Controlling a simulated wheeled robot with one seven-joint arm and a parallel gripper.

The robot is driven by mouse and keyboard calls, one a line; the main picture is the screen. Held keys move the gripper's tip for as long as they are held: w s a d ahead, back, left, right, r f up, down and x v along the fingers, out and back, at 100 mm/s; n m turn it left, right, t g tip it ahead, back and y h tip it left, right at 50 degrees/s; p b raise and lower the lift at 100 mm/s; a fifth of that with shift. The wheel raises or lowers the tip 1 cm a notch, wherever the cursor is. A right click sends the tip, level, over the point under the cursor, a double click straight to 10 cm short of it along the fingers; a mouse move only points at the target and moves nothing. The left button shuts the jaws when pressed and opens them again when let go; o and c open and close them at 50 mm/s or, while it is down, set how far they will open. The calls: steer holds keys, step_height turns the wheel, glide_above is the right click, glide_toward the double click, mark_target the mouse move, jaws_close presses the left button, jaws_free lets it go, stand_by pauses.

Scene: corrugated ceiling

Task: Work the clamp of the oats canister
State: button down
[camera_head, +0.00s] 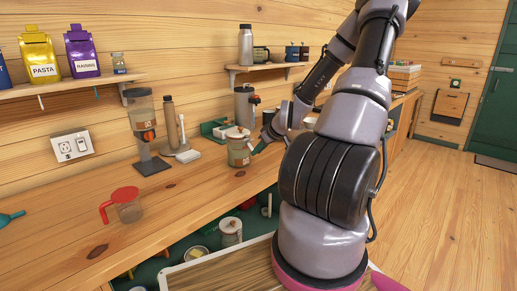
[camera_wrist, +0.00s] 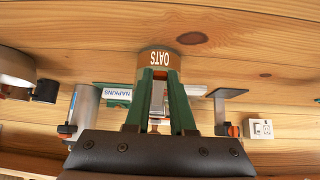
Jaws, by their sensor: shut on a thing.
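The oats canister (camera_head: 238,155) stands upright on the wooden counter, a glass jar with a pale lid. Its brown OATS label (camera_wrist: 158,62) shows upside down in the wrist view, directly at my fingertips. My gripper (camera_head: 257,148) reaches the canister from the right. In the wrist view my gripper (camera_wrist: 160,78) has its two green fingers closed on the clamp at the canister's side. A grey metal piece shows between the fingers. The fingers hide most of the clamp, so its exact position cannot be told.
A red-lidded measuring jug (camera_head: 127,207) stands at the counter's front left. A dispenser (camera_head: 143,120) and a tall brown bottle (camera_head: 170,122) stand behind, left of the canister. A grey appliance (camera_head: 244,105) is close behind it. The counter's front middle is clear.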

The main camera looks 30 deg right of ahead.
steer(key=t, duration=0.1)
steer(key=f+t+y, duration=0.1)
steer(key=shift+w+f+t, duration=0.1)
steer(key=shift+f+t, duration=0.2)
steer(key=t, duration=0.1)
steer(key=f+t, duration=0.1)
steer(key=shift+w+a+f+t+y, duration=0.2)
steer(key=shift+w+t+y, duration=0.1)
steer(key=shift+w, duration=0.1)
steer(key=shift+w+a+f+t+y, duration=0.1)
steer(key=shift+w+f+t+y, duration=0.2)
steer(key=shift+t, duration=0.45)
steer(key=shift+w+a+f+t+y, duration=0.15)
steer(key=shift+w+t, duration=0.1)
steer(key=shift+t, duration=0.45)
steer(key=shift+w+f+t+y, duration=0.25)
steer(key=shift+w+t, duration=0.05)
steer(key=shift+t, duration=0.45)
steer(key=c, duration=0.8)
jaws_free()
steer(key=shift+w, duration=0.1)
steer(key=shift+o, duration=0.2)
